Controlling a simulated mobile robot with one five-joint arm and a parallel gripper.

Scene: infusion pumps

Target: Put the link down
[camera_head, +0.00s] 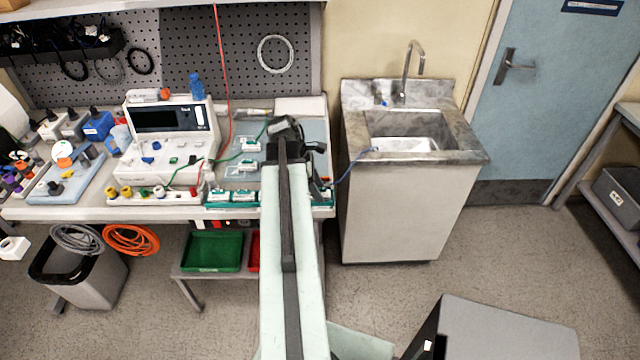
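My arm reaches up the middle of the picture to the right end of the workbench. My gripper (288,128) is over the bench's right part, seen from behind; my arm hides its fingers and anything between them. I cannot tell which thing is the link. A thin blue lead (350,168) runs from beside my arm up to the sink's left edge. A green lead (238,153) runs from the white test unit (160,132) to near my gripper. Small white and green modules (247,165) sit on the bench just left of my arm.
A red lead (223,70) hangs from above to the bench. A blue bottle (196,86) stands on the test unit. The steel sink (462,158) is right of the bench. A green bin (213,251) sits below. Open floor lies in front of the sink.

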